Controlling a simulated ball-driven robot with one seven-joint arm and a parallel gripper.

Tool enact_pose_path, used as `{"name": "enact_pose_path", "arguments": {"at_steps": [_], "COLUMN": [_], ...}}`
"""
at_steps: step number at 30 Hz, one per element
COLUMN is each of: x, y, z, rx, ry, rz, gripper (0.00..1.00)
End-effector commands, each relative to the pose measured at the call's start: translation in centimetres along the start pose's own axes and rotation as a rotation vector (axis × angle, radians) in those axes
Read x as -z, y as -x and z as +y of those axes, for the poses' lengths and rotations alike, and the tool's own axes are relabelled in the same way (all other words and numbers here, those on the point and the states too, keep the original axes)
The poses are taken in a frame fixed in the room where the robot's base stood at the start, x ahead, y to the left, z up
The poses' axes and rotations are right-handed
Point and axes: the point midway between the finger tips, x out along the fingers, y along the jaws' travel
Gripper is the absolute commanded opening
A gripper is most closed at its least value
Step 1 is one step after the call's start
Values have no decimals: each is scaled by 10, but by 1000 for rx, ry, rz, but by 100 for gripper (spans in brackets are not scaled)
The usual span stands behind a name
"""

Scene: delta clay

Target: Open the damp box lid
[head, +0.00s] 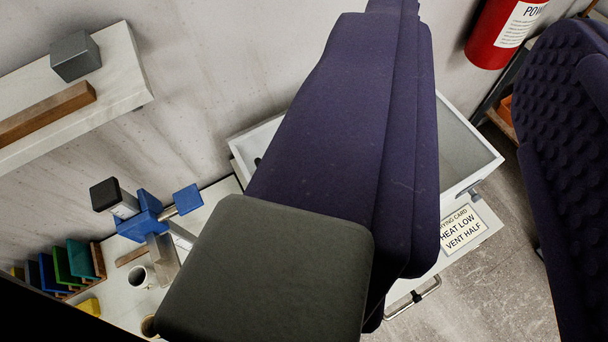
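A pale box (484,165), which may be the damp box, stands behind my large purple arm part. Its right rim, a grey panel or inside (457,140) and its left corner (243,150) show. I cannot tell whether the grey area is a lid or an open inside. The middle of the box is hidden. No lid handle can be made out for certain. My arm part with a dark grey square end fills the middle of the picture and crosses in front of the box. No gripper fingertips can be made out.
A metal bar handle (413,298) and a drying-card sign (461,229) are below the box. Left stand a blue-armed holder (148,213), coloured slabs (82,262) and a cup (138,276). A shelf (122,72) and a red extinguisher (498,35) are above. Floor (500,290) shows lower right.

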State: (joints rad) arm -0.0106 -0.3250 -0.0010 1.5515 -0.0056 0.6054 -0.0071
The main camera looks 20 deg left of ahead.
Motion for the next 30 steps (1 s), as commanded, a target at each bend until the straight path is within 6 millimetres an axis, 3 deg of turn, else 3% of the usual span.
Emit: {"name": "enact_pose_path", "arguments": {"at_steps": [2, 5, 9, 13, 17, 21, 25, 30], "x": [4, -6, -43, -93, -149, -203, -237, -260], "y": [-26, -73, -136, -174, -189, -187, -180, -178], "z": [-8, -27, -65, -102, -135, -159, -169, -171], "rx": [16, 48, 111, 176, 243, 305, 340, 355], "ry": [26, 92, 221, 361, 510, 650, 732, 770], "rz": [-72, -212, -446, -658, -857, -1026, -1119, -1160], "gripper": [40, 40, 40, 40, 40, 40, 40, 40]}}
